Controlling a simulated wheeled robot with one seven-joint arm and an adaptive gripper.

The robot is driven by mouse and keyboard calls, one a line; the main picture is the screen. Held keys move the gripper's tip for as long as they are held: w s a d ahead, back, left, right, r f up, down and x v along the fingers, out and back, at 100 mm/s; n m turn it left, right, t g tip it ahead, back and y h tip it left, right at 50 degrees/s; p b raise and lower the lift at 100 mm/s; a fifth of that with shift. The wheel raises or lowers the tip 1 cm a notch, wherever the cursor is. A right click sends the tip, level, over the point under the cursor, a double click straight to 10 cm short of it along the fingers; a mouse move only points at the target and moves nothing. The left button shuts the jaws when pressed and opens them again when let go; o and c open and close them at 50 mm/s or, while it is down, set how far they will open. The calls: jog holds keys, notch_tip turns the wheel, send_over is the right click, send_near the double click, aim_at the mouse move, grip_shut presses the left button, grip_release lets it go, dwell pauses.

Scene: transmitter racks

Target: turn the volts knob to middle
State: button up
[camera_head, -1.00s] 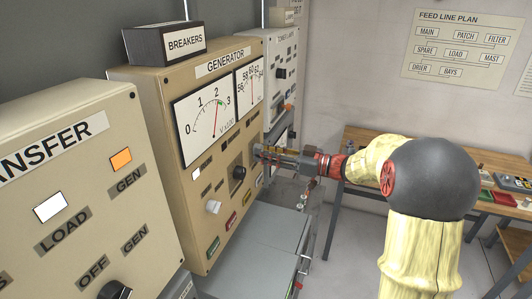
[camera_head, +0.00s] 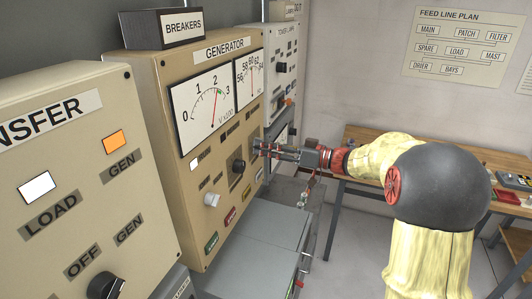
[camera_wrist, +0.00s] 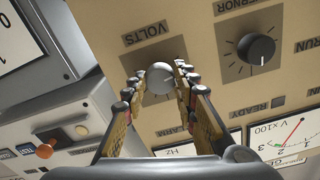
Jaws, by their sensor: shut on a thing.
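The volts knob (camera_wrist: 159,76) is a round pale grey knob beside the VOLTS label (camera_wrist: 144,33) in the wrist view. My gripper (camera_wrist: 158,80) has a finger on each side of the knob and is shut on it. In the head view my gripper (camera_head: 260,148) meets the tan generator panel (camera_head: 184,207) just beyond a black knob, and its fingers hide the volts knob. I cannot make out a pointer mark on the volts knob. The volts meter (camera_head: 202,107) has its red needle between 2 and 3, next to a green mark.
The black governor knob (camera_wrist: 256,48) sits close to the volts knob. A white knob (camera_head: 212,199) is nearer in the head view. The transfer panel (camera_head: 80,180) stands at left, a grey cabinet (camera_head: 262,240) below, and a wooden workbench (camera_head: 358,137) at the back right.

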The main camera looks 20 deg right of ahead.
jog(key=m+p, duration=0.1)
jog(key=m, duration=0.5)
jog(key=m+p, duration=0.1)
jog(key=m, duration=0.6)
jog(key=m+p, duration=0.2)
jog(key=m, duration=0.4)
jog(key=shift+r, duration=0.25)
jog(key=shift+m, duration=0.4)
jog(key=o, duration=1.1)
jog(key=shift+f, duration=0.1)
jog(key=shift+o, duration=0.3)
jog(key=shift+d, duration=0.1)
jog(key=v, duration=1.2)
